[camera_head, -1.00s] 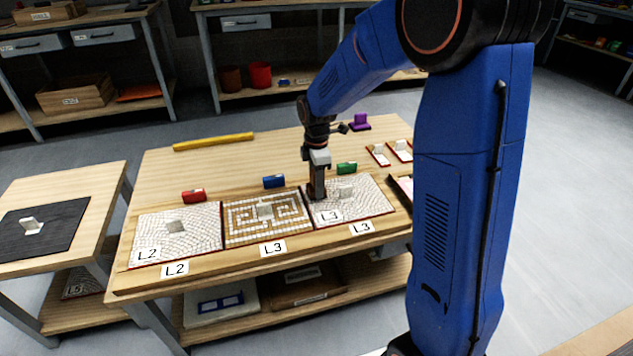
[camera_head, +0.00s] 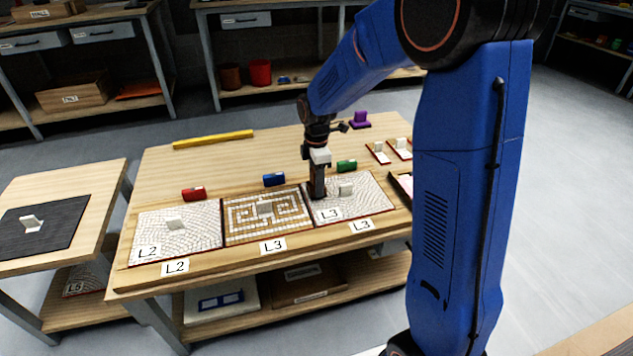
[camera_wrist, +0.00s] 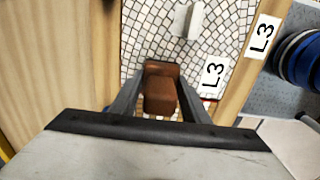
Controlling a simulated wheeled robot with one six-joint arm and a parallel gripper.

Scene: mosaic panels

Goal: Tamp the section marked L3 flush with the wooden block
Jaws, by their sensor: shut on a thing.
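My gripper (camera_head: 318,188) is shut on the brown wooden block (camera_wrist: 160,92) and points down at the left side of the right-hand white mosaic panel (camera_head: 365,203). That panel bears an L3 tag (camera_wrist: 213,72), and another L3 label (camera_wrist: 263,37) is on the wood in front of it. A white upright piece (camera_head: 346,190) stands on the panel, right of the block. The block is at or just above the tiles; I cannot tell whether it touches.
A white panel (camera_head: 195,240) marked L2 lies at the left. A yellow bar (camera_head: 213,139) lies at the back of the table (camera_head: 200,160). Small trays are at the right.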

